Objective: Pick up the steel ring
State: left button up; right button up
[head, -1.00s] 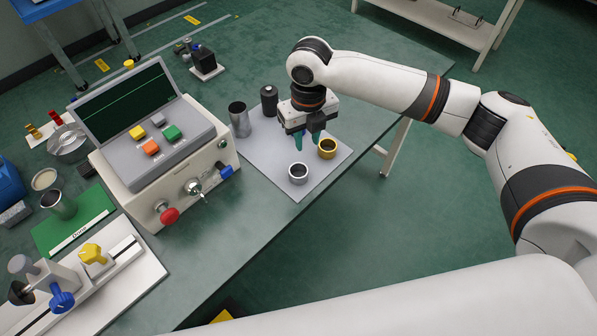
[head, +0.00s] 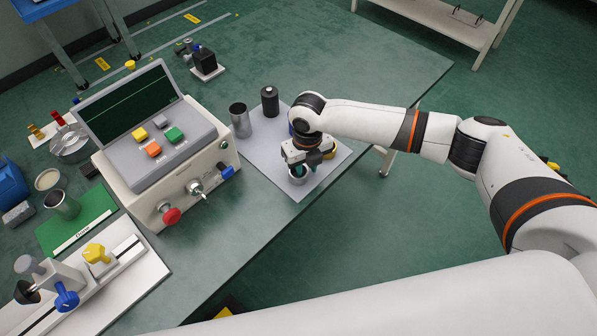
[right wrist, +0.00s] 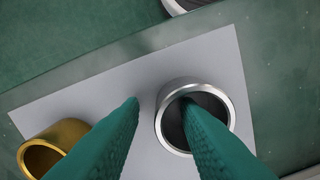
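The steel ring (head: 297,181) stands on the grey mat (head: 268,163), partly hidden by my right gripper in the head view. In the right wrist view the steel ring (right wrist: 161,128) is a short, shiny, open cylinder with a dark inside. The left finger's tip lies outside the ring's left wall, and the right finger's tip overlaps the ring's opening. I cannot tell whether that tip is inside or above it. My left gripper is not in view.
A brass ring (right wrist: 67,130) stands left of the fingers, mostly hidden behind the gripper in the head view. A black bottle (head: 270,101) and a steel cup (head: 239,120) stand at the mat's back. A control console (head: 165,150) is left of the mat.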

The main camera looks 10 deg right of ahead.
grip_shut()
